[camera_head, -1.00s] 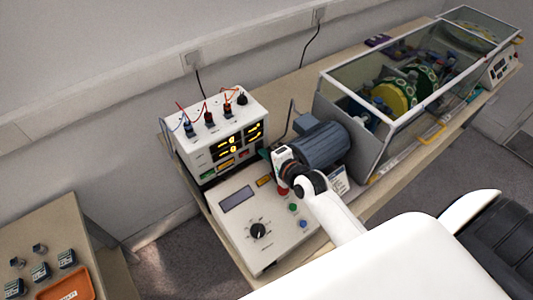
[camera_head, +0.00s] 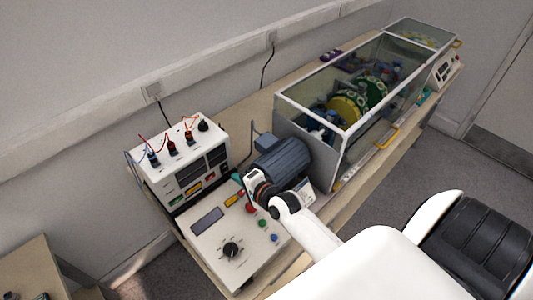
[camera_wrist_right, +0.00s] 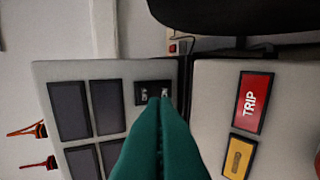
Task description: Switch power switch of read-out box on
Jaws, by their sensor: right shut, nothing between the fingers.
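The read-out box (camera_head: 165,178) is a white box at the left end of the bench, with cables plugged in on top. Its displays (camera_head: 216,156) are dark; they also look dark in the right wrist view (camera_wrist_right: 106,106). A small black switch (camera_wrist_right: 143,88) sits at the panel's edge beside the displays in the wrist view. My right gripper (camera_head: 235,177) has teal fingers, pressed together and empty. In the wrist view its fingertips (camera_wrist_right: 160,100) overlap the switch's lower edge; I cannot tell whether they touch it or which way it is set. My left gripper is not in view.
A sloped control panel (camera_head: 208,243) with a knob and buttons stands in front of the box. A blue-grey motor (camera_head: 281,158) and a glazed enclosure (camera_head: 345,129) stand to the right. A red TRIP label (camera_wrist_right: 254,101) is right of the fingers.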

